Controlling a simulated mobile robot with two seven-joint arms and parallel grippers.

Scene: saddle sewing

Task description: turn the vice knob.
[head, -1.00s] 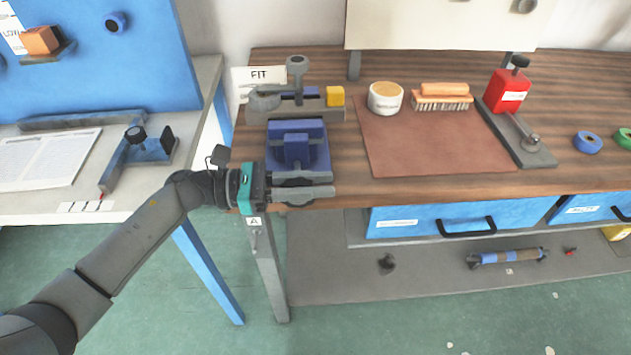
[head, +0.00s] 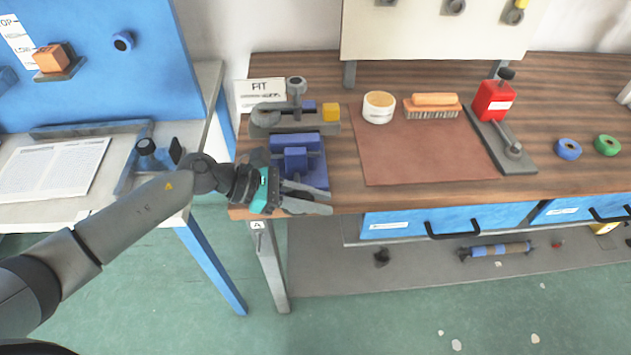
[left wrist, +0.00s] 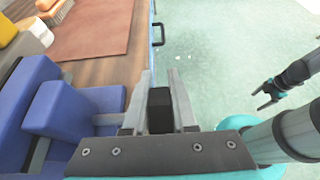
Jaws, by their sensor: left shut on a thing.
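The blue vice (head: 298,155) stands at the left front edge of the wooden workbench; its blue body also fills the left of the left wrist view (left wrist: 70,110). My left gripper (head: 310,202) is at the front of the vice, just beyond the bench edge. In the left wrist view its two grey fingers (left wrist: 160,95) are shut on a dark block, the vice knob (left wrist: 160,115). The fingers hide much of the knob in the head view. My right gripper (left wrist: 265,95) shows only in the left wrist view, away from the bench, with its fingers apart and empty.
A grey fixture (head: 295,121) with a yellow block stands behind the vice. A brown mat (head: 420,155) with a white tub (head: 379,107) and brush (head: 432,106) lies to the right. Blue drawers (head: 400,222) are below the bench edge.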

